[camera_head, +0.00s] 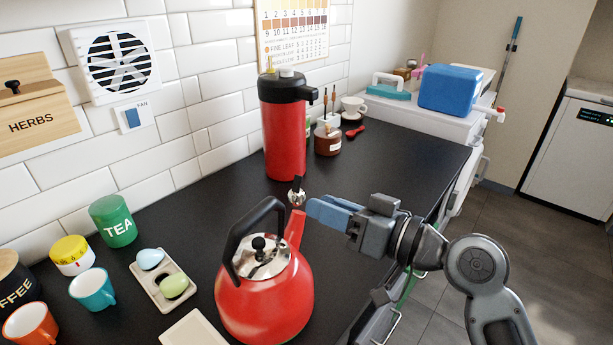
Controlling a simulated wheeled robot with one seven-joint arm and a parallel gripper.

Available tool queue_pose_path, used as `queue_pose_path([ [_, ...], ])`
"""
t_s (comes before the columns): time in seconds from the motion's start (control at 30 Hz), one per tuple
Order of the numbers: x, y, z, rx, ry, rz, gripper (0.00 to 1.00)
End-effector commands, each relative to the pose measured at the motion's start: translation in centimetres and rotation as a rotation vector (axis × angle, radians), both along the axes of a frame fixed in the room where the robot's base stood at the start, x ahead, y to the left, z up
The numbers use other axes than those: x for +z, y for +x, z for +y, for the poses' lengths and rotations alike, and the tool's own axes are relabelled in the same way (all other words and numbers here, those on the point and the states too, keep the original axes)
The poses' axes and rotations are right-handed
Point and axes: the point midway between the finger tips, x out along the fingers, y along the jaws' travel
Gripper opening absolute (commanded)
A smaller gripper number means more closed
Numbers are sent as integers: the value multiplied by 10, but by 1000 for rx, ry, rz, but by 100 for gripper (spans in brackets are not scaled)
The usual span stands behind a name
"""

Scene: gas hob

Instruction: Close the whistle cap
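The red kettle (265,298) stands on the black counter, with a black arched handle and a shiny lid with a black knob. Its red spout (296,229) points up and away from me. The whistle cap (297,195), metal with a dark upright tab, is at the spout's tip and looks tipped up, off the spout's mouth. My gripper (318,210) has blue fingers and is just right of the spout tip and cap, pointing left. It looks apart from the cap. The fingers overlap in this view, so the gap between them cannot be judged.
A tall red flask (284,125) and a brown jar (328,140) stand behind. A green TEA tin (113,221), cups, a timer and a spoon rest (163,281) are at the left. The counter's right edge runs beneath my arm.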

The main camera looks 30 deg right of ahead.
Motion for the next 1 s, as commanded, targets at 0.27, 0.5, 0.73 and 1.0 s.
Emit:
queue_pose_path([
  [0.27, 27, 17, 3, 73, 6, -55, 31],
  [0.5, 28, 45, 18, 75, 8, -54, 31],
  [0.73, 27, 73, 32, 72, 7, -53, 31],
  [1.0, 26, 84, 37, 71, 6, -53, 31],
])
